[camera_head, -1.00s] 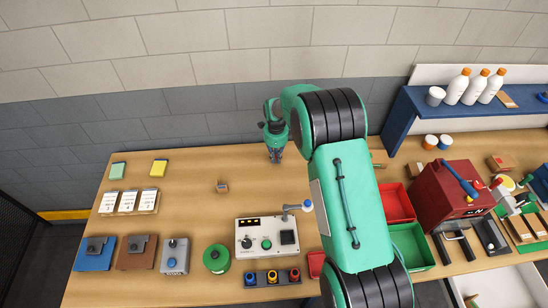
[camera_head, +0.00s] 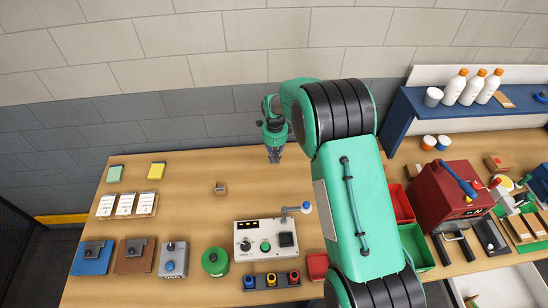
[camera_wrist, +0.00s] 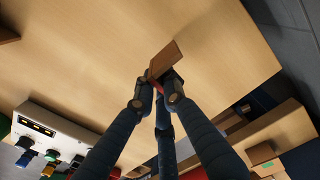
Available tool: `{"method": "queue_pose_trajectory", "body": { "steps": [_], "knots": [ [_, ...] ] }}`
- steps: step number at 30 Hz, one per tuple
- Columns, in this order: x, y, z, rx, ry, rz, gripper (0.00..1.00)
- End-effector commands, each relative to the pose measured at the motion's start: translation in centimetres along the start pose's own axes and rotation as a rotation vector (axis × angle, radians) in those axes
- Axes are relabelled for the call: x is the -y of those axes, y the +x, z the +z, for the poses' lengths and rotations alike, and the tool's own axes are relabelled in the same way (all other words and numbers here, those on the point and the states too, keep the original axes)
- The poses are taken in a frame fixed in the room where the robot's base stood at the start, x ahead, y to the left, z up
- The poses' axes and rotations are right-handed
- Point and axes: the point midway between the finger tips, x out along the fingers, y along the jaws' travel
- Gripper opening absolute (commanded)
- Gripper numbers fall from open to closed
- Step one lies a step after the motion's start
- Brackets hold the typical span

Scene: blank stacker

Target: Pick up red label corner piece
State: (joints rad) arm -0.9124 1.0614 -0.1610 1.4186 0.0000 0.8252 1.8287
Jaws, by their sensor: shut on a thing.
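My gripper (camera_head: 274,158) hangs over the back middle of the wooden table (camera_head: 190,160) in the head view. In the wrist view, its dark fingers (camera_wrist: 160,93) are closed on a small brown corner piece (camera_wrist: 165,62) with a red part (camera_wrist: 156,92) between the fingertips. The piece sticks out past the tips. Its lower part is hidden by the fingers, and no label can be read. In the head view the held piece is too small to make out.
A white control box (camera_head: 265,241), a green round spool (camera_head: 215,260) and a red bin (camera_head: 400,205) stand nearer the front. A dark red machine (camera_head: 445,195) and a blue shelf (camera_head: 405,110) are on the right.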

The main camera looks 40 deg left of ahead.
Motion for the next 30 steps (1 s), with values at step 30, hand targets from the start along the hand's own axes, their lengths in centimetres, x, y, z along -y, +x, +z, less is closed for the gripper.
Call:
{"method": "queue_pose_trajectory", "body": {
  "steps": [30],
  "knots": [
    [-13.2,-1.3,-3.1,0.0,0.0,-0.002,0.0]
  ]
}}
